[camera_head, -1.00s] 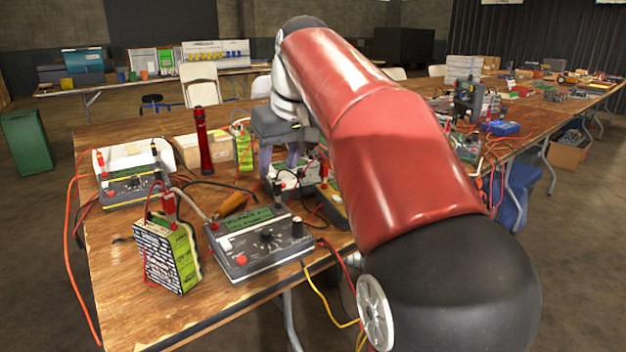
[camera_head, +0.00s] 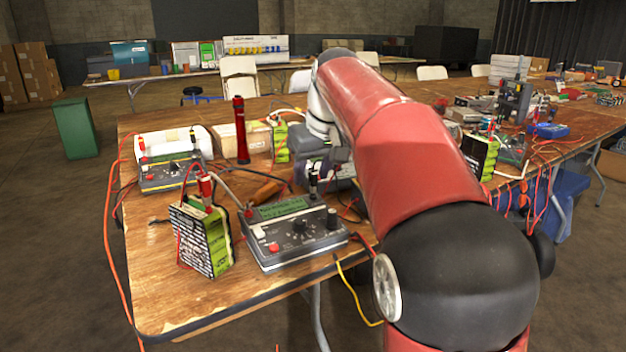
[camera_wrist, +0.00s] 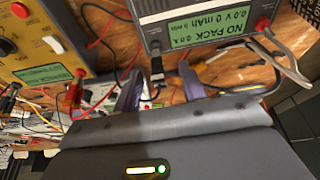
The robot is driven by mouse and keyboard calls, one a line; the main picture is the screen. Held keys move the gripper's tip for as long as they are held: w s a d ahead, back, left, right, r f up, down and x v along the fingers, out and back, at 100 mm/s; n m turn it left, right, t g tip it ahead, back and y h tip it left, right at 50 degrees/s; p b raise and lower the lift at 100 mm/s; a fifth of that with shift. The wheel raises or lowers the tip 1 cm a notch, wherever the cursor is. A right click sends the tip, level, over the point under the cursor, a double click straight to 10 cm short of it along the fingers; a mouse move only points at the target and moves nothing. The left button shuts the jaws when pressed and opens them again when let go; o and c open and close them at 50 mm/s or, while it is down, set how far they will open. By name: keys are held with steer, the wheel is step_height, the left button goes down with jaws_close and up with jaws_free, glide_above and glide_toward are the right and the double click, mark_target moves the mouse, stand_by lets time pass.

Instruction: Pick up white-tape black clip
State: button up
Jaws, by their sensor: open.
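A black clip with a pale band (camera_wrist: 157,68) stands at the edge of a grey charger (camera_wrist: 205,22) in the wrist view. It also shows upright at the back of the charger in the head view (camera_head: 313,182). My gripper (camera_wrist: 160,88) is open, with its two purple-grey fingers apart on either side of the clip in the picture. Whether the fingers are level with the clip I cannot tell. Nothing is held. In the head view my arm hides much of the gripper.
A green battery pack (camera_head: 204,238) stands left of the charger. A red flashlight (camera_head: 241,130) stands behind. An orange-handled tool (camera_head: 266,193) lies nearby. A yellow meter (camera_wrist: 45,45) and several loose cables are close to my gripper in the wrist view.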

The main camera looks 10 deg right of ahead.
steer(key=c, duration=0.9)
steer(key=shift+o, duration=0.2)
steer(key=shift+r, duration=0.15)
